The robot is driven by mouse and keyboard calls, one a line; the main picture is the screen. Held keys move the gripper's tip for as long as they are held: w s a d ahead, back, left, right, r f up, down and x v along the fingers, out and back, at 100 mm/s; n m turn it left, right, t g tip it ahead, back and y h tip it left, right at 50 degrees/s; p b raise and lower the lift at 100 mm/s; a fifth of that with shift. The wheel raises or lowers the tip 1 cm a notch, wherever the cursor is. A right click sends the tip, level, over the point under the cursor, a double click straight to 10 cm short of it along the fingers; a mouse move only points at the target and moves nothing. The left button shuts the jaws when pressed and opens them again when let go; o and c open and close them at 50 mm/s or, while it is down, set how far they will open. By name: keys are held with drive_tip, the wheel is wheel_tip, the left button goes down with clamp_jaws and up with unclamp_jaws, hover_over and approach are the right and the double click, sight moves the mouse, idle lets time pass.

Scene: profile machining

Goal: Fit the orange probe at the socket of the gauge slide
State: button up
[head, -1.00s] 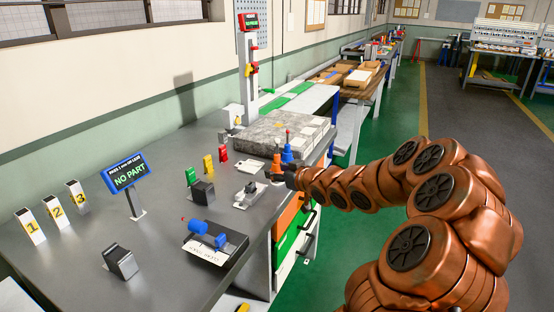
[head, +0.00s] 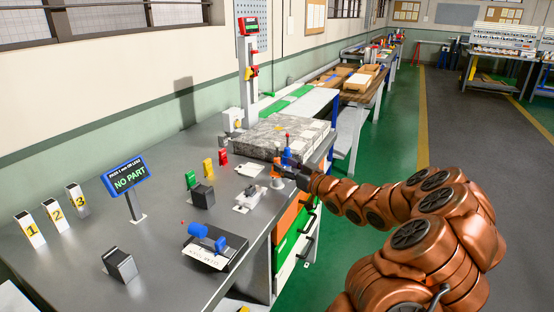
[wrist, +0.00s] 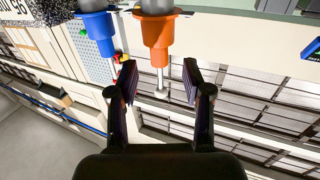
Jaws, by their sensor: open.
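The orange probe (head: 276,170) stands near the right edge of the bench, with the blue probe (head: 286,158) just behind it. My gripper (head: 282,172) is beside the orange probe in the head view. In the wrist view my gripper (wrist: 160,84) is open, its two fingers apart. The orange probe (wrist: 158,32) shows ahead, its thin stem and pale tip reaching between the fingertips. The blue probe (wrist: 97,28) is to its left, outside the fingers. The gauge column (head: 248,75) stands at the back, with a red and yellow slide (head: 252,71). I cannot make out its socket.
A grey stone block (head: 272,138) lies behind the probes. Green, yellow and red blocks (head: 209,167) stand left of them. A blue screen (head: 124,178) reads "NO PART". A blue fixture (head: 206,236) lies nearer the front. The aisle at right is clear.

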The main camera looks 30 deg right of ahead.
sight(279, 160)
drive_tip(key=shift+w+a+r+p, duration=0.15)
drive_tip(key=shift+w+p, duration=0.1)
drive_tip(key=shift+w, duration=0.35)
drive_tip(key=shift+w+a+r+p, duration=0.15)
drive_tip(key=shift+w+p, duration=0.1)
drive_tip(key=shift+w, duration=0.3)
drive_tip(key=shift+w+f, duration=0.1)
drive_tip(key=shift+w, duration=1.1)
clamp_jaws()
